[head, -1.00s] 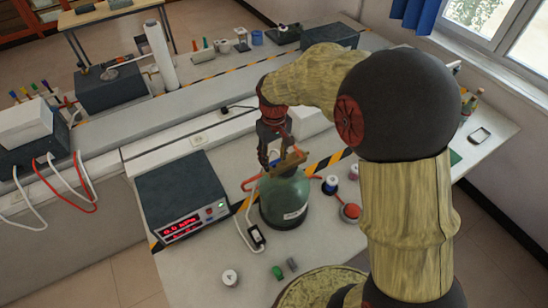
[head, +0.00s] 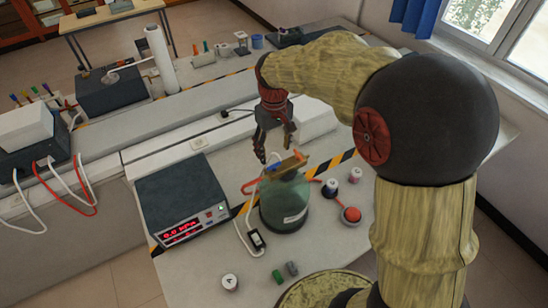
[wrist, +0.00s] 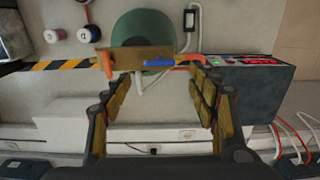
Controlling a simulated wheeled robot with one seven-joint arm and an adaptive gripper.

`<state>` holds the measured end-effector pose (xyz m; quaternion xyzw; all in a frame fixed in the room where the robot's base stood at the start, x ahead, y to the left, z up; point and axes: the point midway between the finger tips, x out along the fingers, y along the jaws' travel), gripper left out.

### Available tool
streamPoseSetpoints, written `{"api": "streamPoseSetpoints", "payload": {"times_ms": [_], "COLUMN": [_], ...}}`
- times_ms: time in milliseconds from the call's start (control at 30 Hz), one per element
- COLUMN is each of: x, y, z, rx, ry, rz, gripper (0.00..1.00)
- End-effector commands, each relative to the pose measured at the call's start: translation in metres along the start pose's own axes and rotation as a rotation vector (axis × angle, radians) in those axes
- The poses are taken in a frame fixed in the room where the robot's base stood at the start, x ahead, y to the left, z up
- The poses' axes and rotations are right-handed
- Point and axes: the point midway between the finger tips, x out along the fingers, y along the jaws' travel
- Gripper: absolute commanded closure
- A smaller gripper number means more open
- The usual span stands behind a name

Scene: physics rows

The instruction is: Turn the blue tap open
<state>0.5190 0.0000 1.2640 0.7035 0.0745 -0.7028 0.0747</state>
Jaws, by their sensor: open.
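The green glass jar (head: 285,203) stands on the bench with a brass-coloured bar (head: 287,166) across its top. The small blue tap (head: 299,155) is at the top of the jar. In the wrist view the blue tap (wrist: 160,61) lies roughly lengthwise towards the red tube (wrist: 190,61), in front of the brass bar (wrist: 135,55). My gripper (head: 271,155) is open and empty, just above and behind the jar top in the head view. In the wrist view the tap lies between my spread fingers (wrist: 152,82), apparently beyond their tips. I see no contact with it.
A dark box with a red digital display (head: 183,200) stands left of the jar. Small spools (head: 330,188) and a red-topped item (head: 351,214) stand to the right. A cable with a small black device (head: 256,239) lies in front. A white raised ledge (head: 190,150) runs behind.

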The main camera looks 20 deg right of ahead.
Motion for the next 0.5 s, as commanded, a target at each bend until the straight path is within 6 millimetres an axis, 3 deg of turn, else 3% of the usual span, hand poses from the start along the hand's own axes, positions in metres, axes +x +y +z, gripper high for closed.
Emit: {"api": "streamPoseSetpoints", "payload": {"times_ms": [200, 500], "x": [-0.038, -0.055], "y": [0.000, 0.000], "z": [-0.001, 0.000], "rx": [0.000, 0.000], "ry": [0.002, -0.001], "rz": [0.001, 0.000], "gripper": [0.41, 0.41]}}
